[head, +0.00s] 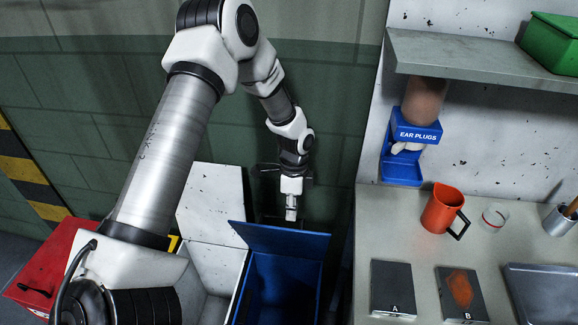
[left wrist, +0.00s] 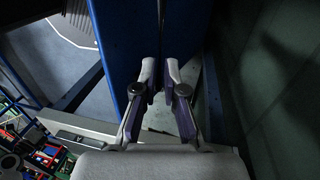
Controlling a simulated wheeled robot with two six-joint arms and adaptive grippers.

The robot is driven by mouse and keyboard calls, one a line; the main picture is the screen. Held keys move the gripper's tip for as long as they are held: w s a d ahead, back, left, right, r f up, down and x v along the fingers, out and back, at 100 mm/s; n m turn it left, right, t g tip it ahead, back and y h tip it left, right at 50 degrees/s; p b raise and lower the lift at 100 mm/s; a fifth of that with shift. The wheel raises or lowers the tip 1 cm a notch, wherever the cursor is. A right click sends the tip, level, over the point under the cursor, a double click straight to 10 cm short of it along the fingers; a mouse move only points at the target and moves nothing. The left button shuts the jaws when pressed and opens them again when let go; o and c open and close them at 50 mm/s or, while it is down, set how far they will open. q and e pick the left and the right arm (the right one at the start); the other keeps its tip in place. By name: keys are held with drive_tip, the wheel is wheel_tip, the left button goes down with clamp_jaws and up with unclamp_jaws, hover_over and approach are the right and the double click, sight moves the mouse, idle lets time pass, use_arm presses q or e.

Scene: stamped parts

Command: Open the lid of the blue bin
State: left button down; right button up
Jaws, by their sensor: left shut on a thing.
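The blue bin (head: 282,290) stands low at the bottom centre of the head view, its dark inside showing from above. Its blue lid (head: 280,241) is raised and tilted up at the back of the bin. My left gripper (head: 291,213) is at the lid's upper edge, reaching down from behind it. In the left wrist view the fingers (left wrist: 160,68) are closed on the lid (left wrist: 136,35), whose blue surface shows on both sides of them. The exact contact at the fingertips is partly hidden. My right gripper is not in view.
A white bin (head: 211,262) with its white lid (head: 213,203) up stands left of the blue bin. A red bin (head: 52,262) is further left. A workbench with an orange jug (head: 441,209) is to the right, and a green wall (head: 330,110) is behind.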

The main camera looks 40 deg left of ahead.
use_arm(q)
drive_tip(key=w+a, duration=0.2)
drive_tip(key=w, duration=0.1)
drive_tip(key=w+a, duration=0.1)
drive_tip(key=shift+w+a+f+b, duration=0.1)
drive_tip(key=shift+w+f+b, duration=0.2)
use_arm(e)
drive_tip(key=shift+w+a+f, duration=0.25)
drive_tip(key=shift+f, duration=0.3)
use_arm(q)
drive_tip(key=c, duration=1.4)
unclamp_jaws()
drive_tip(key=shift+c, duration=0.2)
drive_tip(key=shift+o, duration=1.3)
drive_tip(key=shift+w+a+f, duration=0.3)
drive_tip(key=shift+w+f, duration=0.45)
drive_tip(key=shift+w, duration=0.2)
wheel_tip(320, 180, up, 13)
drive_tip(key=w+a, duration=0.1)
drive_tip(key=shift+w, duration=0.25)
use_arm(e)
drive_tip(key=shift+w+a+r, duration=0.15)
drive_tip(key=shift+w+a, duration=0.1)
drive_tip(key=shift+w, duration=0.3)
use_arm(q)
drive_tip(key=shift+s+f, duration=0.1)
drive_tip(key=shift+f, duration=0.05)
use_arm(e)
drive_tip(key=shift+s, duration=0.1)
